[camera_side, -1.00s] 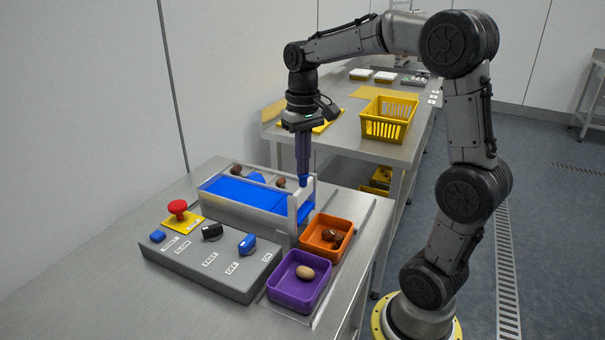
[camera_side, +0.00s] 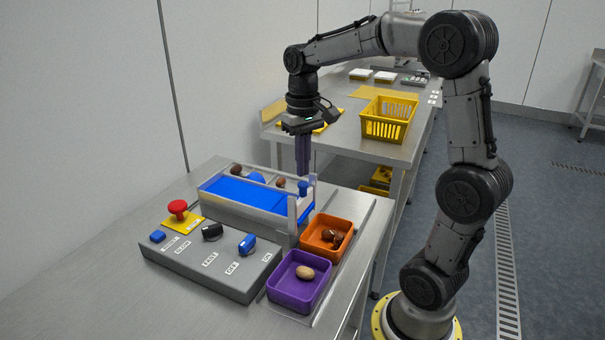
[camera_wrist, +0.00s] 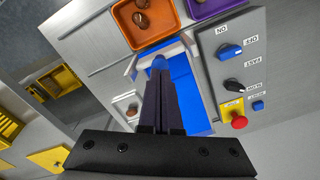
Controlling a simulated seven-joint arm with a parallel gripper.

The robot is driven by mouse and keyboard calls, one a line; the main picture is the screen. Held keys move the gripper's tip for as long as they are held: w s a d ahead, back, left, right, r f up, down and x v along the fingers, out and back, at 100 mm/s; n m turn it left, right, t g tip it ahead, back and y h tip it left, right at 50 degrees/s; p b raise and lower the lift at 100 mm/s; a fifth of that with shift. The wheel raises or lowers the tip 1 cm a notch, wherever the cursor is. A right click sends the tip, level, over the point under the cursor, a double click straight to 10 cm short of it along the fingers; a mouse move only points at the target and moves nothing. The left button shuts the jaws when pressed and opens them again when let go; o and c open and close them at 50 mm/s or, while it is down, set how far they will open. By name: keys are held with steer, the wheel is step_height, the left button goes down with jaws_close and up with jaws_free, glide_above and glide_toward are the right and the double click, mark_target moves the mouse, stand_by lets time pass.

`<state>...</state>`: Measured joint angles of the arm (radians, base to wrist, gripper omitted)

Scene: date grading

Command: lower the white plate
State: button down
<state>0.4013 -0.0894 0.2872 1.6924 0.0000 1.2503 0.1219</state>
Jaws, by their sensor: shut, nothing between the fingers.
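The white plate (camera_side: 302,208) stands upright between two pale posts at the near right end of the blue belt. A blue knob (camera_side: 303,187) sits at its top. How high the plate sits in its posts is hard to tell. My gripper (camera_side: 303,173) is shut and empty, pointing down just above the knob, with a small gap between them. In the wrist view, the shut fingertips (camera_wrist: 160,72) lie over the blue knob (camera_wrist: 158,61) and hide part of the plate's frame.
The blue belt (camera_side: 240,192) has brown dates at its far side. An orange tray (camera_side: 315,243) with dates and a purple tray (camera_side: 286,290) with one light date stand in front. A grey control panel (camera_side: 225,277) with a red button (camera_side: 178,206) lies left. A yellow basket (camera_side: 385,128) stands behind.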

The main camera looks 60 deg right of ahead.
mark_target(303, 184)
steer(key=shift+r, duration=2.65)
steer(key=s+a+r+n+t, duration=0.3)
steer(key=s+a, duration=0.5)
steer(key=a, duration=0.2)
steer(key=s+a+f+n+t, duration=0.2)
steer(key=s+a+f+n, duration=0.1)
steer(key=s+f, duration=0.3)
step_height(303, 184, down, 3)
steer(key=shift+s+r+t, duration=0.1)
steer(key=shift+s+t, duration=0.05)
steer(key=shift+t, duration=0.15)
